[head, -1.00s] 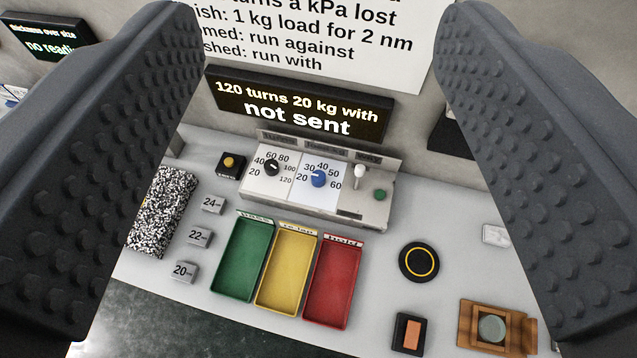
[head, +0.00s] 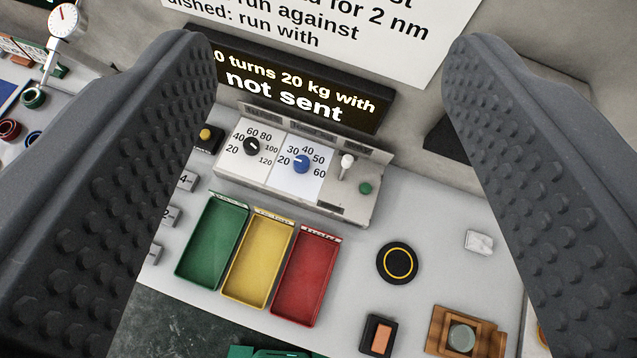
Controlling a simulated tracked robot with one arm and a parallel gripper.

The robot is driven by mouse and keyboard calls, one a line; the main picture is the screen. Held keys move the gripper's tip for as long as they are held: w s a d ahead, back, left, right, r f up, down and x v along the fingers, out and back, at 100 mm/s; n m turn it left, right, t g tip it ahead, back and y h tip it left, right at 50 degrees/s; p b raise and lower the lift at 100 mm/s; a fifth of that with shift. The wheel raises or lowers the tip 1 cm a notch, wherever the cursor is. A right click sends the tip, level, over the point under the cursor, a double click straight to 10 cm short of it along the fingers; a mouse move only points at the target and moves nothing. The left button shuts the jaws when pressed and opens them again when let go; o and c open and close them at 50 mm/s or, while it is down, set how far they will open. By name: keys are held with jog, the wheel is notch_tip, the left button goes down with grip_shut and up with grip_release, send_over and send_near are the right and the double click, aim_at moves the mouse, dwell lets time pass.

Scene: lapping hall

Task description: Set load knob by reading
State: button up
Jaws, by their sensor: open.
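My gripper (head: 333,48) is open and empty, its two dark studded fingers framing the view. A sloped control panel (head: 345,207) stands between and beyond them, untouched. It carries a black knob (head: 251,147) on a 20 to 120 scale and a blue knob (head: 301,164) on a 20 to 60 scale. The blue knob's light mark seems to point left, near 20. A white-topped lever (head: 346,162) and a green button (head: 366,188) are to their right. The display (head: 299,88) above reads "turns 20 kg with" and "not sent"; my left finger hides its start.
Green (head: 211,243), yellow (head: 258,260) and red (head: 305,278) trays lie in front of the panel. A black disc with a yellow ring (head: 397,263) and a wooden fixture (head: 437,330) are at right. A dial gauge (head: 62,20) stands far left. Bare bench surrounds the disc.

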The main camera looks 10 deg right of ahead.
jog(key=w+d+f+n+g, duration=0.1)
jog(key=w+f+n+g, duration=0.2)
jog(key=w+f, duration=0.75)
jog(key=n+g+y+p, duration=0.2)
jog(key=n+g+y, duration=0.2)
jog(key=n+g, duration=0.4)
send_over(302, 162)
jog(key=s+d, duration=0.3)
jog(key=d, duration=0.2)
notch_tip(302, 162, down, 37)
jog(key=p+x, duration=0.1)
jog(key=x, duration=1.2)
jog(key=shift+w+a+f+p, duration=0.1)
jog(key=shift+a+f+p, duration=0.05)
jog(key=shift+f+p, duration=0.15)
jog(key=shift+r, duration=0.1)
jog(key=c, duration=1)
